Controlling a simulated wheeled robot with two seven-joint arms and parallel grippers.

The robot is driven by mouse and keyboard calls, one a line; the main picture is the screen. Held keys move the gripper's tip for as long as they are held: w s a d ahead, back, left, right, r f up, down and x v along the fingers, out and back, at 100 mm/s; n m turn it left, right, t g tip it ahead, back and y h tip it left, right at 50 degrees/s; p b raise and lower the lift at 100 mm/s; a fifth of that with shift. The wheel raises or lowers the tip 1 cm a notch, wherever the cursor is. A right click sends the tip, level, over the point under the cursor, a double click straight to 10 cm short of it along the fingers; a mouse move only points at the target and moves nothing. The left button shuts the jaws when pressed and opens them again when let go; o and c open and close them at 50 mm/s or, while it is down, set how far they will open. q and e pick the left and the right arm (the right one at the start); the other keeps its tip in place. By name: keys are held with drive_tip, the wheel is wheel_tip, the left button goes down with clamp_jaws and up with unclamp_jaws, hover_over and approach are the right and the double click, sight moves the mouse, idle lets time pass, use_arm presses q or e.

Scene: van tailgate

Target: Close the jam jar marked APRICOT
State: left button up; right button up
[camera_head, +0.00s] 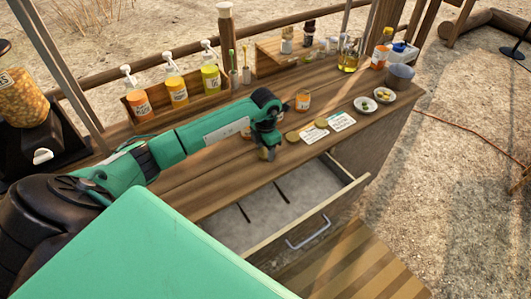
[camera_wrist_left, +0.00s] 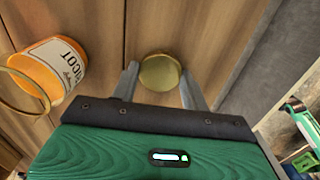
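The orange jar marked with letters ending COT (camera_wrist_left: 50,70) stands at the left of the left wrist view, with its round rim turned towards the camera and no lid on it. In the head view my left arm hides most of the area around it. My left gripper (camera_head: 268,150) is low over the counter near its front edge. In the left wrist view its two fingers (camera_wrist_left: 159,70) lie against opposite edges of a round gold lid (camera_wrist_left: 159,73). Whether that lid is clear of the wood cannot be told. My right gripper is not in view.
Two more gold lids (camera_head: 292,136) lie beside printed cards (camera_head: 341,121). Another orange jar (camera_head: 303,100) stands behind them. An open drawer (camera_head: 318,227) juts out below the counter. Pump bottles (camera_head: 176,90) stand in a wooden box at the back left. Small bowls (camera_head: 365,104) stand right.

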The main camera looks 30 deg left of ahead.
sight(265, 152)
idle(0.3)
use_arm(q)
wheel_tip(265, 152, up, 20)
drive_tip(key=b, duration=0.3)
drive_tip(key=shift+b, duration=0.35)
